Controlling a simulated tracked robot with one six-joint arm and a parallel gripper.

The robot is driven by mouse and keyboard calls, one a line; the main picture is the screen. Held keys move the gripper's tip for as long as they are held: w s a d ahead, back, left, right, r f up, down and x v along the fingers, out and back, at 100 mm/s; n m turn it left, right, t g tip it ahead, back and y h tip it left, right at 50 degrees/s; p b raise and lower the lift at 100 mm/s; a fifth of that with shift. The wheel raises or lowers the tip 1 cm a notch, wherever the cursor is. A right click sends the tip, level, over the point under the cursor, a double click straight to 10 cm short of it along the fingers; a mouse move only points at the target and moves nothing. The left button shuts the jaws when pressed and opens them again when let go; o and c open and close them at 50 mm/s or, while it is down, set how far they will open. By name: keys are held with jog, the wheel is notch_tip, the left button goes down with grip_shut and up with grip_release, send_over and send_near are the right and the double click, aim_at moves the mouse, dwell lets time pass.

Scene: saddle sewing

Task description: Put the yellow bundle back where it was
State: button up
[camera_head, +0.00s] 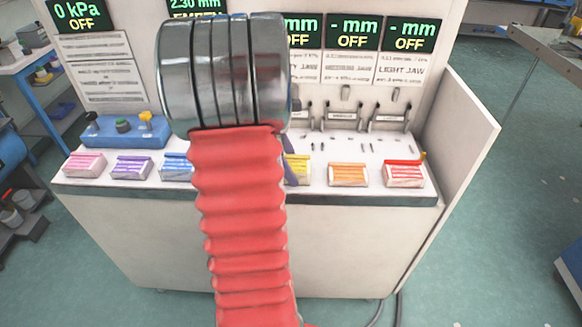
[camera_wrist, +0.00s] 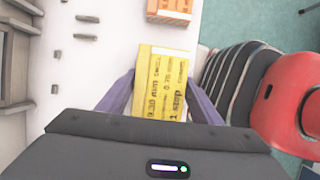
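The yellow bundle (camera_wrist: 162,75) is a block with dark lettering, seen from above in the wrist view. My gripper (camera_wrist: 161,88) has one purple-grey finger along each side of it; both fingers appear to touch it, so it looks shut on the bundle. In the head view the yellow bundle (camera_head: 299,166) shows only in part, right of my red arm, in line with the other bundles on the front ledge of the white bench. My gripper is mostly hidden there behind the arm. I cannot tell whether the bundle rests on the ledge or is slightly raised.
An orange bundle (camera_head: 348,174) and a red one (camera_head: 404,174) lie to the right. Blue (camera_head: 177,167), purple (camera_head: 131,167) and pink (camera_head: 84,164) bundles lie to the left. A blue box (camera_head: 125,131) with knobs stands behind them. Small clamps (camera_head: 342,116) stand behind, below the displays.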

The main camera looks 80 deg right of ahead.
jog(key=o, duration=0.3)
jog(key=shift+r, duration=0.15)
jog(key=v, duration=1.2)
dwell(0.7)
jog(key=w+a+r+m+t+h, duration=0.1)
jog(key=w+a+r+t, duration=0.1)
jog(key=w+a, duration=0.7)
jog(key=w+a+r+t+h, duration=0.1)
jog(key=w+a+t, duration=0.35)
jog(key=a, duration=0.75)
jog(key=w+a+f+m+t+y, duration=0.1)
jog(key=a+t+y, duration=0.2)
jog(key=a, duration=2.2)
jog(key=shift+a+m, duration=0.3)
jog(key=shift+a, duration=0.1)
